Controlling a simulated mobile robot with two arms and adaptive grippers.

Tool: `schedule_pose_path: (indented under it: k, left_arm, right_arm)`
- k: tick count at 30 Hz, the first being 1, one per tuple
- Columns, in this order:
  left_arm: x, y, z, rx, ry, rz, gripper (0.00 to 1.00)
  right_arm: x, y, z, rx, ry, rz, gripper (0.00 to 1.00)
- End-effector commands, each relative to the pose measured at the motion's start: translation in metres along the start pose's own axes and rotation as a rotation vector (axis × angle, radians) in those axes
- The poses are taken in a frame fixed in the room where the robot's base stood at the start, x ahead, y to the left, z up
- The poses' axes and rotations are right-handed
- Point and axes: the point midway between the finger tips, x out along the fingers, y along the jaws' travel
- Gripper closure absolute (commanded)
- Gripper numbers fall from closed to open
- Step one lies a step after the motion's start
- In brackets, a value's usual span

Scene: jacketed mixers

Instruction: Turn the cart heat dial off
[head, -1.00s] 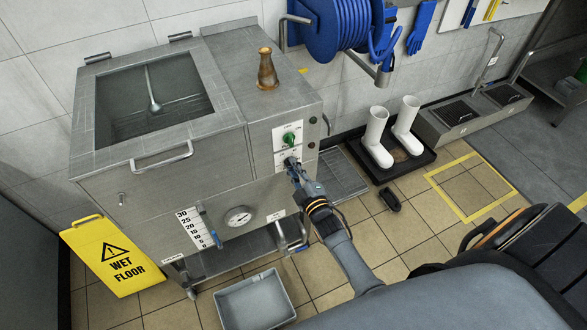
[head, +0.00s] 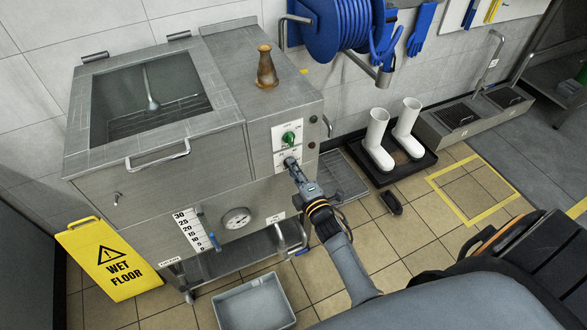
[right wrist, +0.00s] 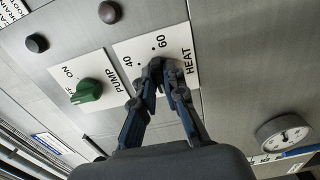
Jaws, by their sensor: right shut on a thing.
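The steel mixer cart (head: 215,165) has a white heat plate (right wrist: 188,48) marked 40 and 60 on its front. The dark heat dial (right wrist: 155,68) sits on this plate, mostly hidden between my fingers. My right gripper (head: 291,164) reaches the plate from below and is shut on the dial; the right wrist view also shows the gripper (right wrist: 163,78) there. The dial's pointer cannot be made out. My left gripper is not in view.
The green pump knob (head: 288,138) sits just above the heat dial. A bronze-coloured flask (head: 266,68) stands on the cart top. A grey tub (head: 254,303) and a yellow wet floor sign (head: 110,262) are on the floor. White boots (head: 378,140) stand on a black tray at right.

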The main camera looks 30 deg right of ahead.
Motion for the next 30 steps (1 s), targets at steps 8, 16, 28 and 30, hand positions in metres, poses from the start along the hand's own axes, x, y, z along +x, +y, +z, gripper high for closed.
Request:
schedule_pose_path:
  k: [8, 16, 28, 30]
  left_arm:
    - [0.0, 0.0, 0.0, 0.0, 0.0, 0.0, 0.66]
    - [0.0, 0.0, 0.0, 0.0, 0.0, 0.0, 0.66]
    - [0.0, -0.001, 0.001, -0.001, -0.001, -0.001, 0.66]
    - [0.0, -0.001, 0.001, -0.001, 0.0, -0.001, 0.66]
  right_arm:
    - [-0.001, -0.002, -0.001, -0.007, 0.001, -0.004, 1.0]
    - [-0.001, -0.001, -0.001, -0.006, 0.001, -0.003, 0.66]
    - [-0.011, -0.002, 0.0, -0.005, 0.0, -0.003, 0.66]
    - [-0.023, -0.002, 0.0, -0.005, 0.0, -0.004, 0.66]
